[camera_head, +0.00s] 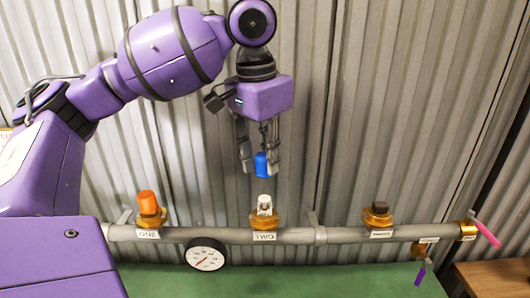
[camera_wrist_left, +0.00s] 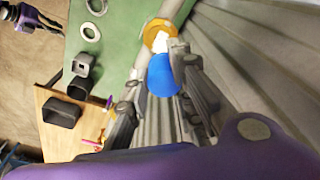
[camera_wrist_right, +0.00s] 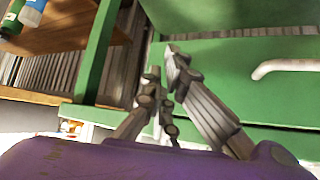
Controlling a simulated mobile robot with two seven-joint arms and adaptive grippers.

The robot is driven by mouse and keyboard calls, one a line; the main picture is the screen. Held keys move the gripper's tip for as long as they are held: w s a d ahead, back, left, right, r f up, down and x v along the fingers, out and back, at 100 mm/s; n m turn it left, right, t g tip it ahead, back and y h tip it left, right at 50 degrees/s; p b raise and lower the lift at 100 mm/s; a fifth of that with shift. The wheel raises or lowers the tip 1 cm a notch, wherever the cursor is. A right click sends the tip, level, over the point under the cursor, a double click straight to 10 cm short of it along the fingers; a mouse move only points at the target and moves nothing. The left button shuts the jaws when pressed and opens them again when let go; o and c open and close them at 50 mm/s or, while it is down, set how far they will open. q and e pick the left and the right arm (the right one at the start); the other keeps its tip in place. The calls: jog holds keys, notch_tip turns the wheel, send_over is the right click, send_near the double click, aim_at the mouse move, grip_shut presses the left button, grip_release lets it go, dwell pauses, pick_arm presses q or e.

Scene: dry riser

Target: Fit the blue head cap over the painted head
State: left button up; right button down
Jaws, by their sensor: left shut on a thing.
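My left gripper (camera_head: 260,172) is shut on the blue head cap (camera_head: 262,164), its fingers pointing down. The cap hangs a little above the pale, whitish head (camera_head: 264,203) on the fitting labelled TWO, with a small gap in the head view. In the left wrist view the blue cap (camera_wrist_left: 163,75) sits between the fingertips and partly covers the white head (camera_wrist_left: 161,43) and its brass collar. The left fitting carries an orange cap (camera_head: 147,202); the right one has a dark brown head (camera_head: 380,207). My right gripper (camera_wrist_right: 163,62) appears only in its wrist view, fingertips together and empty.
A grey horizontal pipe (camera_head: 345,234) carries the fittings before a corrugated wall (camera_head: 360,100). A round gauge (camera_head: 206,254) hangs below it; pink (camera_head: 486,233) and purple (camera_head: 420,273) levers are at its right end. A green surface (camera_head: 340,280) lies below, and a wooden table (camera_head: 495,279) stands at right.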

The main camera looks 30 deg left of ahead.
aim_at(266, 199)
pick_arm(q)
jog(key=shift+s, duration=0.1)
jog(key=shift+d+g, duration=0.1)
jog(key=shift+g, duration=0.2)
jog(key=shift+f, duration=2.8)
jog(key=shift+f, duration=1.95)
jog(key=o, duration=0.8)
jog(key=shift+c, duration=0.2)
jog(key=shift+r, duration=0.1)
jog(key=r, duration=1.1)
jog(key=shift+s+a+r, duration=0.2)
jog(key=shift+a+r, duration=0.1)
jog(key=shift+r, duration=0.05)
